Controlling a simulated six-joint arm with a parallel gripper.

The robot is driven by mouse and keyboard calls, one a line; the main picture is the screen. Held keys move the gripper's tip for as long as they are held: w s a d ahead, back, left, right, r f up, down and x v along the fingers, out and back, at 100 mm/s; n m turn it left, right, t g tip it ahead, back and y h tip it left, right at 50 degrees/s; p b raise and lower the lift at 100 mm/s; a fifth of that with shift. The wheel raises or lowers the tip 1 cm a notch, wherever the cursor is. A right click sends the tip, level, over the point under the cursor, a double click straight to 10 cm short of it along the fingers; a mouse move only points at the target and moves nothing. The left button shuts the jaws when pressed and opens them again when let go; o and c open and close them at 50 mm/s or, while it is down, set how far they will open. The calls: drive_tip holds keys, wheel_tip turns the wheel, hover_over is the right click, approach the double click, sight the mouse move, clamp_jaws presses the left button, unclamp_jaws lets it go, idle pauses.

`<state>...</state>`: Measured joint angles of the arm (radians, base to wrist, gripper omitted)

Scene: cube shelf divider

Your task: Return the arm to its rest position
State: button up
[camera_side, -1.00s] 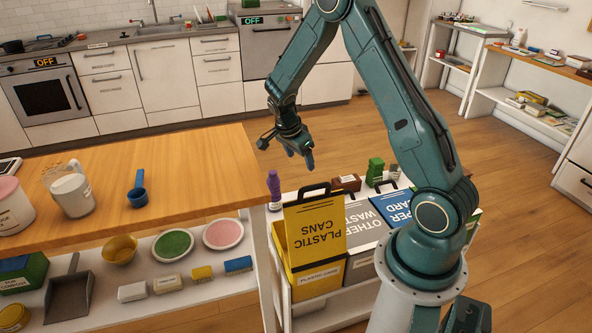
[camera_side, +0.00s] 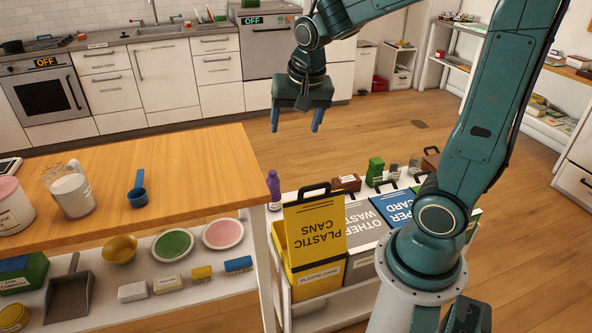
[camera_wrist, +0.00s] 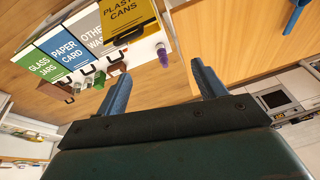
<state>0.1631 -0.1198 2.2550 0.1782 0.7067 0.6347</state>
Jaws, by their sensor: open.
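My gripper (camera_side: 296,128) is open and empty in the side view. It points down and hangs in the air above the floor, behind the recycling bins and to the right of the wooden counter. In the wrist view my gripper (camera_wrist: 160,88) shows two blue fingers set wide apart with nothing between them. My arm rises from its base at the lower right and bends over to the left at the top of the side view.
The wooden counter (camera_side: 190,165) holds a blue scoop (camera_side: 138,190) and a measuring jug (camera_side: 72,192). A yellow bin (camera_side: 316,240) stands beside a grey bin (camera_side: 368,222) and a blue bin (camera_side: 398,207). A purple bottle (camera_side: 274,188) stands near the counter's corner. Open floor lies behind.

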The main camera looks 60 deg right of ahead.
drive_tip(key=s+a+r+n+t+y, duration=0.1)
drive_tip(key=s+a+r+n, duration=0.1)
drive_tip(key=s+a+n, duration=0.2)
drive_tip(key=s+a+r+n+t+y, duration=0.1)
drive_tip(key=s+a+r+n, duration=0.2)
drive_tip(key=s, duration=0.6)
drive_tip(key=a+n, duration=0.2)
drive_tip(key=n, duration=0.1)
drive_tip(key=shift+s+n+t, duration=0.15)
drive_tip(key=shift+n+t, duration=0.15)
drive_tip(key=shift+n, duration=0.1)
